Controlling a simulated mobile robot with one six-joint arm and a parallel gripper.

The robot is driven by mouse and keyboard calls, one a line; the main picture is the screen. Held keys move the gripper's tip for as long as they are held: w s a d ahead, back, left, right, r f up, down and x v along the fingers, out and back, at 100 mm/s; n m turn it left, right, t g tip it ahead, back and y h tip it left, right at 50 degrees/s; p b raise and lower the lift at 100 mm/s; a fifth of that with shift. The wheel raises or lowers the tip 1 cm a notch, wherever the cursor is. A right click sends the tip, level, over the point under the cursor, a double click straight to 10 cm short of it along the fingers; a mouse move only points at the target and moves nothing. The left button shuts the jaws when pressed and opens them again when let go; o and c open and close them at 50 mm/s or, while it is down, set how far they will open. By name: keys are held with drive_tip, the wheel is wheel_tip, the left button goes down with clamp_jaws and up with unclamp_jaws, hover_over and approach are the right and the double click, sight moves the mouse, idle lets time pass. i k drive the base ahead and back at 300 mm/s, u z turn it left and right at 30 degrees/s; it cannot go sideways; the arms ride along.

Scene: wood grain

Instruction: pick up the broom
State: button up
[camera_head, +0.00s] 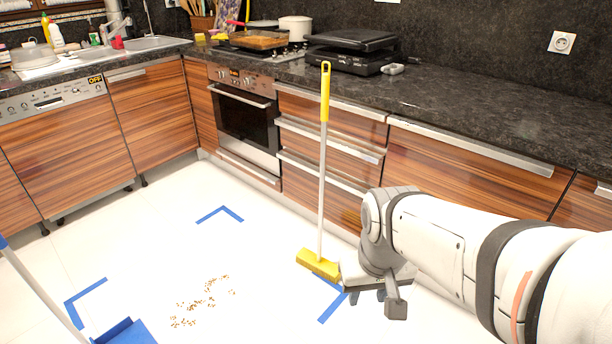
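The broom stands upright, with a yellow grip at the top, a grey-white handle (322,180) and a yellow head (318,264) on the white floor. It stands in front of the wooden drawers. My gripper (376,301) is low, just right of the broom head, and points down. Its dark fingertips look spread apart with nothing between them. The gripper appears apart from the handle; whether its left edge touches the broom head I cannot tell.
Blue tape corners (220,214) mark the floor around scattered brown crumbs (205,302). A blue dustpan (126,332) is at the bottom left. Wooden cabinets, an oven (246,120) and a dark countertop (480,110) line the back. The floor's middle is otherwise clear.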

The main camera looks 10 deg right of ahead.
sight(314, 262)
drive_tip(key=u, duration=5.9)
drive_tip(key=i, duration=0.5)
drive_tip(key=z, duration=5)
drive_tip(key=i, duration=2.05)
drive_tip(key=z, duration=1.8)
